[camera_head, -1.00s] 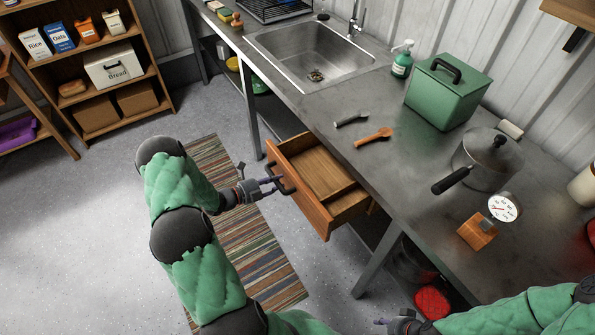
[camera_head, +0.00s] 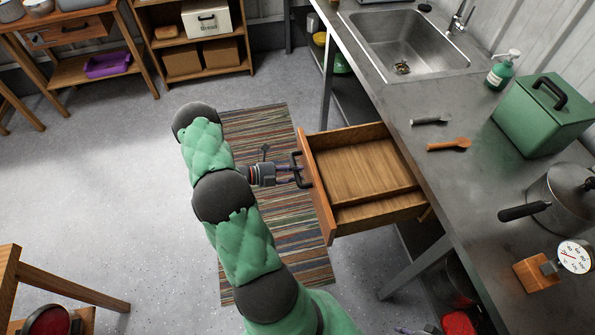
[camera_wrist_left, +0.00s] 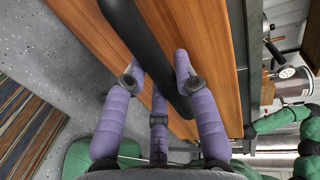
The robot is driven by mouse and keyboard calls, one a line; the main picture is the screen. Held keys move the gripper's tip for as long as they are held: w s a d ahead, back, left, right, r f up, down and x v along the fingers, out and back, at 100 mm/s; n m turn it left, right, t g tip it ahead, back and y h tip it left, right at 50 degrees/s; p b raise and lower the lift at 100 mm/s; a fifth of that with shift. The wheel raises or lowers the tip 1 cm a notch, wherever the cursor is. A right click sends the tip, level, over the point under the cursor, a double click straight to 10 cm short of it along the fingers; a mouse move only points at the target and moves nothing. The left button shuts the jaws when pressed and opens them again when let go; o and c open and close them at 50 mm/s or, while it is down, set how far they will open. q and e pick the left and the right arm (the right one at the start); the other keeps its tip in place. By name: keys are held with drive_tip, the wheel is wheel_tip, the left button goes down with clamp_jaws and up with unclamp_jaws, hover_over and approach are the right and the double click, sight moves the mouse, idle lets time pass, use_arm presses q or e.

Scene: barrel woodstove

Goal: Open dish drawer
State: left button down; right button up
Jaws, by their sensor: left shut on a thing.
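The wooden dish drawer (camera_head: 360,167) stands pulled out from under the metal counter, its bare inside and a divider showing. Its dark handle (camera_head: 299,170) is on the front panel, facing left. My left gripper (camera_head: 290,174) is at this handle and shut on it. In the left wrist view the purple fingers of my left gripper (camera_wrist_left: 160,78) lie on both sides of the black handle bar (camera_wrist_left: 146,45), close to the wooden front (camera_wrist_left: 190,30). Of my right gripper only a small piece may show at the bottom edge of the head view; its fingers cannot be made out.
The metal counter (camera_head: 470,225) holds a sink (camera_head: 410,45), a green box (camera_head: 540,115), a pot (camera_head: 565,195), a dial gauge (camera_head: 574,257) and two utensils. A counter leg (camera_head: 418,268) stands near the drawer. A striped rug (camera_head: 262,130) lies on open floor.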

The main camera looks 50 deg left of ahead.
use_arm(q)
drive_tip(key=c, duration=0.9)
unclamp_jaws()
drive_tip(key=shift+c, duration=0.2)
drive_tip(key=v, duration=1.2)
drive_tip(key=shift+s, duration=0.1)
